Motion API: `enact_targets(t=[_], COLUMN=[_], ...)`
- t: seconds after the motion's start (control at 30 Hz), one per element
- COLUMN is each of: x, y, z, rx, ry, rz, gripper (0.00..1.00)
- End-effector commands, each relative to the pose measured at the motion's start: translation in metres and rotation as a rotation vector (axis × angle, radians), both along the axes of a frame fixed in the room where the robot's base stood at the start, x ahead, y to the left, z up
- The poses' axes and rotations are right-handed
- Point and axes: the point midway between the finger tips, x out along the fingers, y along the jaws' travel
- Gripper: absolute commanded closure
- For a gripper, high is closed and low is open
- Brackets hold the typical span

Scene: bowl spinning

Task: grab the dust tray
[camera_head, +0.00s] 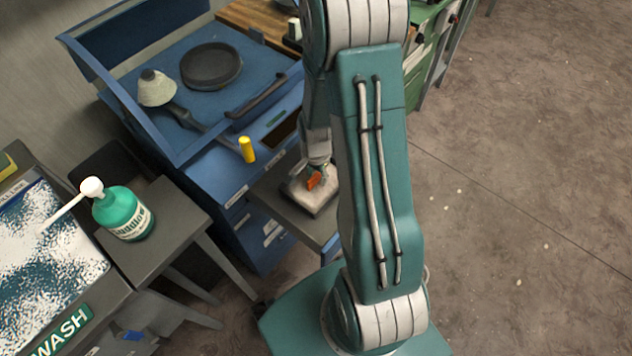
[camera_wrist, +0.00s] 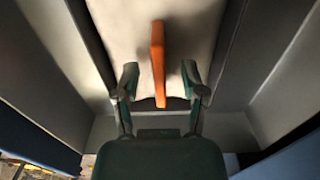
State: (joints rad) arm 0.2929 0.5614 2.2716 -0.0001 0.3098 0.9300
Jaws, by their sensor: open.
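The dust tray (camera_head: 318,203) is a pale, flat piece with an orange upright handle (camera_head: 314,182), lying in the open drawer below the blue bench. In the wrist view the pale tray (camera_wrist: 120,35) fills the top middle, with the orange handle (camera_wrist: 158,60) standing out from it. My gripper (camera_wrist: 160,76) is open, with one finger on each side of the handle and a visible gap at both sides. In the head view my gripper (camera_head: 318,168) is just above the tray, partly hidden by my own arm.
Grey drawer walls (camera_wrist: 235,60) rise close on both sides of the tray. The blue bench (camera_head: 215,150) holds a dark round disc (camera_head: 211,66), a pale cone-shaped thing (camera_head: 156,88) and a yellow cylinder (camera_head: 247,150). A green bottle (camera_head: 122,213) stands on a side table. Floor at right is clear.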

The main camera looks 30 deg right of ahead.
Motion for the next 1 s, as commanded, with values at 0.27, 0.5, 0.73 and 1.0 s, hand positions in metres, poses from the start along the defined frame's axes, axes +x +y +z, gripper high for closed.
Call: enact_targets(t=[0.27,0.5,0.73,1.0], x=[0.0005,0.0006,0.0006,0.0009], y=[0.0,-0.0001,0.0,-0.0003], z=[-0.0136,-0.0135,-0.0134,-0.0114], rx=[-0.001,0.0,-0.001,0.0], ry=[-0.003,-0.002,-0.001,-0.002], rz=[0.0,0.0,0.0,0.001], gripper=[0.46,1.0,1.0,1.0])
